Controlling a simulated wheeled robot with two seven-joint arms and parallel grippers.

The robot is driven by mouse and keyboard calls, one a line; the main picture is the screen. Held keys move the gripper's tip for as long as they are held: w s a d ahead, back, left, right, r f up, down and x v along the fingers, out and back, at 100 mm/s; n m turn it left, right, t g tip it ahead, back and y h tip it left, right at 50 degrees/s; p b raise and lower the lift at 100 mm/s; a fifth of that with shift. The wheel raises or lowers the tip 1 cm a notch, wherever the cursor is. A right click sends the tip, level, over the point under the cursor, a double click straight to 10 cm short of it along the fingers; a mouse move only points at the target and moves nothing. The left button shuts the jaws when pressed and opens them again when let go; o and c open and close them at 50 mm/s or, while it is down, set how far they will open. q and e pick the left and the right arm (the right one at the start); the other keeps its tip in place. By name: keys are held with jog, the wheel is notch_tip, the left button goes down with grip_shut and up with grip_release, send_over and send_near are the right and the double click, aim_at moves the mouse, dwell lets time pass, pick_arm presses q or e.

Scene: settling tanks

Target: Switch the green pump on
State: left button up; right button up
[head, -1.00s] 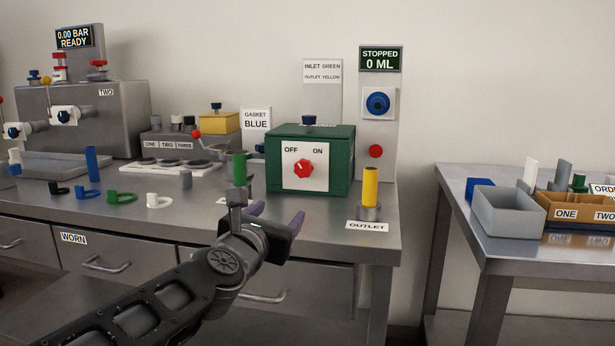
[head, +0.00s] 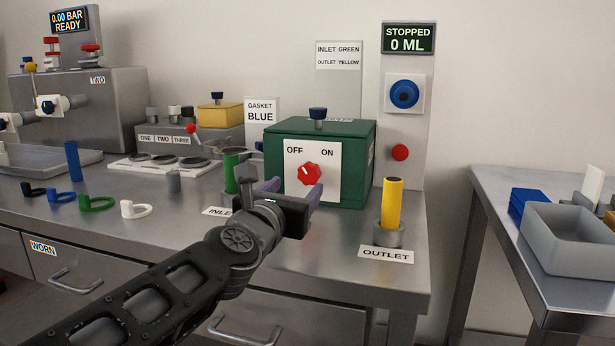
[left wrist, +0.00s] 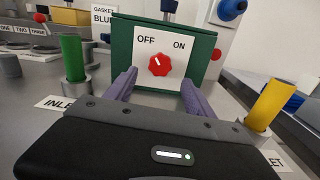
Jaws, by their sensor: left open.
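The green pump (head: 364,165) stands on the steel bench, with a white panel marked OFF and ON. Its red knob (head: 309,174) sits on that panel, and its pointer mark leans up and left, toward OFF. In the left wrist view the knob (left wrist: 159,64) is ahead, between the fingers in the picture. My left gripper (head: 294,192) is open and empty, in front of the panel and apart from the knob. Its purple fingers also show in the left wrist view (left wrist: 157,90). My right gripper is not in view.
A green inlet tube (head: 230,172) stands left of the pump, and a yellow outlet tube (head: 392,203) stands right of it. A display (head: 408,38) reads STOPPED, 0 ML, above a blue knob (head: 404,94) and a red button (head: 400,152). Coloured gaskets (head: 97,204) lie at left.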

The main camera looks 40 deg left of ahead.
aim_at(308, 176)
pick_arm(q)
jog(key=b+x, duration=0.1)
jog(key=x, duration=0.5)
jog(key=shift+w+a+f, duration=0.1)
jog(key=shift+w+a, duration=0.25)
jog(key=shift+w, duration=0.45)
jog(key=shift+c, duration=0.5)
grip_shut()
